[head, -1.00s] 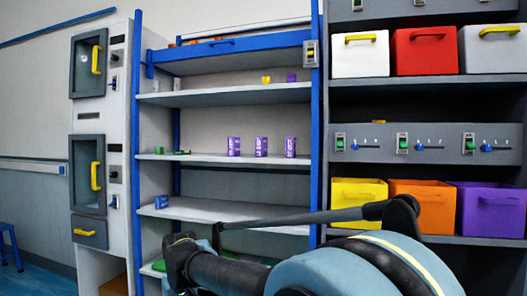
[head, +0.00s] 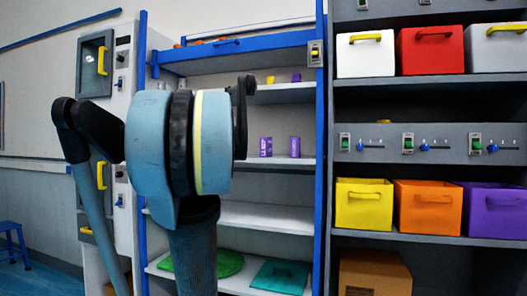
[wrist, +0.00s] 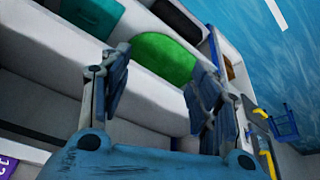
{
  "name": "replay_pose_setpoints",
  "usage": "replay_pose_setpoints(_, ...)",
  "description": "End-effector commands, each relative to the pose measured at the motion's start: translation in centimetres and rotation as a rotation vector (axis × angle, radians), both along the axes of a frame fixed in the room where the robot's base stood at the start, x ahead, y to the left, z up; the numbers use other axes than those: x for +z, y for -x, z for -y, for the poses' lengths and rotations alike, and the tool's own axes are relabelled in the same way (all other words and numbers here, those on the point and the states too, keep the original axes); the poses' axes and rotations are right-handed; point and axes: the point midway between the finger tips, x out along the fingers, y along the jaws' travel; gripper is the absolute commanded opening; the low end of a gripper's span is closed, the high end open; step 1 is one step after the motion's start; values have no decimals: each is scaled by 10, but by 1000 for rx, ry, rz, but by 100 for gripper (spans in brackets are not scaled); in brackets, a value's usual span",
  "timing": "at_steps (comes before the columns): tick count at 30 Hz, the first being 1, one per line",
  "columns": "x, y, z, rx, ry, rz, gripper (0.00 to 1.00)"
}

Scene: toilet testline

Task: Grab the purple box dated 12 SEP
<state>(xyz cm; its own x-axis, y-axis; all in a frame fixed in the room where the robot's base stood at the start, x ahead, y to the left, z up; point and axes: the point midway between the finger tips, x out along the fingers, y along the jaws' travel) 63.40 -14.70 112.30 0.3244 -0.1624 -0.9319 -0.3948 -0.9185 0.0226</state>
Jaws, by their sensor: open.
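Two purple boxes with pale markings, one (head: 265,147) and another (head: 295,147), stand upright on the middle shelf in the head view. The 12 SEP date is not legible on either. My arm covers the left part of that shelf, where a third purple box stood in the earlier view. In the wrist view, part of a purple thing with white lettering (wrist: 8,168) shows at the lower left corner. My gripper (wrist: 158,88) is open and empty, with its fingers wide apart, and it touches none of the boxes. I cannot make out its fingers in the head view.
The blue-framed shelf unit has a small yellow thing (head: 270,79) and a small purple thing (head: 296,77) higher up. A round green thing (head: 228,264) and a teal lid-like thing (head: 281,277) lie low down. Coloured bins, including a yellow one (head: 364,211), stand at right.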

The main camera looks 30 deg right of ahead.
Motion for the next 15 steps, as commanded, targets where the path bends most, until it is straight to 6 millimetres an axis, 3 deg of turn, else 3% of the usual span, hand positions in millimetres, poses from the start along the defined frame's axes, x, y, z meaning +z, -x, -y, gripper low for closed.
replay_pose_setpoints(1, 27, -12, 18, -35, 5, 12, 57)
replay_pose_setpoints(6, 105, -40, 75, -144, 26, 54, 57)
replay_pose_setpoints(15, 221, -61, 181, -331, 68, 126, 57)
